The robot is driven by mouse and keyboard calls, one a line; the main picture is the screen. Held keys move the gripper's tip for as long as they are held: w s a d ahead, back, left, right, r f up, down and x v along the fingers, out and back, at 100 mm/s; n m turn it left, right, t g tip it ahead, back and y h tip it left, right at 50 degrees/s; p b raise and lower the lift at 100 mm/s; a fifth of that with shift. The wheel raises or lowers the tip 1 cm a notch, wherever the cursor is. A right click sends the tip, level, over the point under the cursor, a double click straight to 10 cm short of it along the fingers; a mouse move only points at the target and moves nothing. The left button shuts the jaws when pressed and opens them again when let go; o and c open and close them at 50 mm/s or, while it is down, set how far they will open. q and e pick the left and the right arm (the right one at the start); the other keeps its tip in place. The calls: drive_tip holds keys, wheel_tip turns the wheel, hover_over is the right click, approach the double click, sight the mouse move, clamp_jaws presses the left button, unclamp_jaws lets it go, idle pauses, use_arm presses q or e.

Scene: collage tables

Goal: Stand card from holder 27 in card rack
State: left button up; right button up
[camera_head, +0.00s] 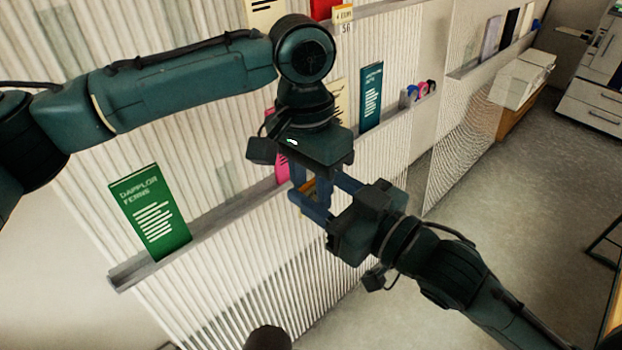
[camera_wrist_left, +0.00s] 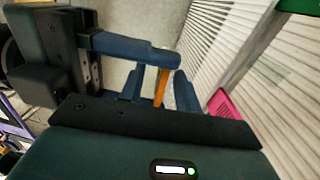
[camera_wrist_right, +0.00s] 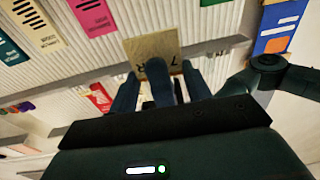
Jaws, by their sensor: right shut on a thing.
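A small tan-orange card is between my two grippers in front of the ribbed wall. In the right wrist view its tan face (camera_wrist_right: 153,50) shows upside-down print, partly covered by a finger. In the left wrist view it is a thin orange strip (camera_wrist_left: 161,87). My right gripper (camera_head: 312,207) is shut on the card. My left gripper (camera_head: 308,186) points down at the same spot, its fingers apart on both sides of the card with gaps showing in the left wrist view. I cannot tell which thing is the card rack, and no holder numbered 27 is readable.
A green card (camera_head: 150,212) stands on the lower wall ledge (camera_head: 205,232). A teal card (camera_head: 370,97) stands farther along, and a pink card (camera_head: 282,168) is partly hidden behind my left gripper. A white box (camera_head: 522,80) and open floor (camera_head: 480,190) lie to the right.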

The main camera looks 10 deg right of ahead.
use_arm(q)
clamp_jaws()
use_arm(e)
drive_tip(key=o, duration=1.1)
